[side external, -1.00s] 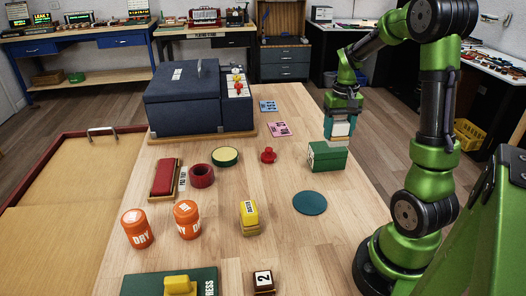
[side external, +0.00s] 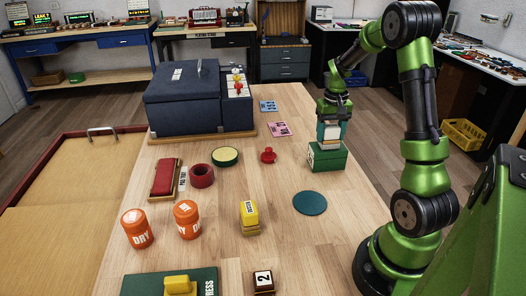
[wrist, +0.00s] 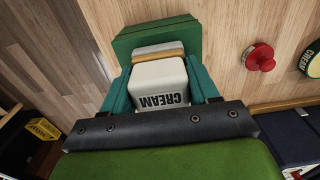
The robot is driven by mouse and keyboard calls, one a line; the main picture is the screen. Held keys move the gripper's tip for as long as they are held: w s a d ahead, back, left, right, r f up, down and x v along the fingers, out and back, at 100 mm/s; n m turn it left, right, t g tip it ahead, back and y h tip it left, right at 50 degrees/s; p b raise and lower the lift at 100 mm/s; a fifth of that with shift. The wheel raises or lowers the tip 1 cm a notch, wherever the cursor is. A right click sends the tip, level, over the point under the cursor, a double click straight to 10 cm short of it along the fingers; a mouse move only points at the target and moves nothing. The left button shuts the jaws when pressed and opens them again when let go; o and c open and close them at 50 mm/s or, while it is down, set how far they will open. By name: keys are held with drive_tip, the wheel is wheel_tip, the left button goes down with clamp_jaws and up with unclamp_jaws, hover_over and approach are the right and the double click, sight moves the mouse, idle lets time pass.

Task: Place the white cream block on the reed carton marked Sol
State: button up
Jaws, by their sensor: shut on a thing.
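The white cream block (wrist: 160,88), with CREAM printed on it, is between the teal fingers of my gripper (wrist: 162,95) in the wrist view. In the side external view my gripper (side external: 330,132) is shut on the white block (side external: 329,143), directly over the green carton (side external: 327,158). The block's lower end is at or very near the carton's top; I cannot tell if they touch. The carton also shows beyond the block in the wrist view (wrist: 155,36). Its marking is too small to read.
A red knob (side external: 268,155), a round cream-topped tin (side external: 225,156) and a teal disc (side external: 310,203) are nearby on the table. A yellow block (side external: 249,215) and orange jars (side external: 187,219) stand nearer the front. A large dark blue case (side external: 185,97) is at the back left.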

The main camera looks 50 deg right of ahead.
sight(331, 126)
drive_tip(key=o, duration=1.1)
drive_tip(key=shift+r, duration=0.1)
wheel_tip(331, 126, up, 12)
drive_tip(key=shift+f, duration=0.1)
drive_tip(key=a+r+n+t, duration=0.1)
drive_tip(key=a+r+t, duration=0.1)
drive_tip(key=a, duration=0.7)
drive_tip(key=a+r+n+t, duration=0.2)
drive_tip(key=a+r, duration=0.1)
drive_tip(key=a, duration=0.7)
drive_tip(key=s+a+f+n+t+y, duration=0.1)
drive_tip(key=s+a, duration=0.2)
drive_tip(key=a, duration=0.3)
drive_tip(key=s+a+f+n+t+y, duration=0.1)
drive_tip(key=s+a+t, duration=0.1)
drive_tip(key=a, duration=0.4)
drive_tip(key=shift+s+f, duration=0.15)
drive_tip(key=shift+s, duration=0.6)
drive_tip(key=shift+a, duration=0.1)
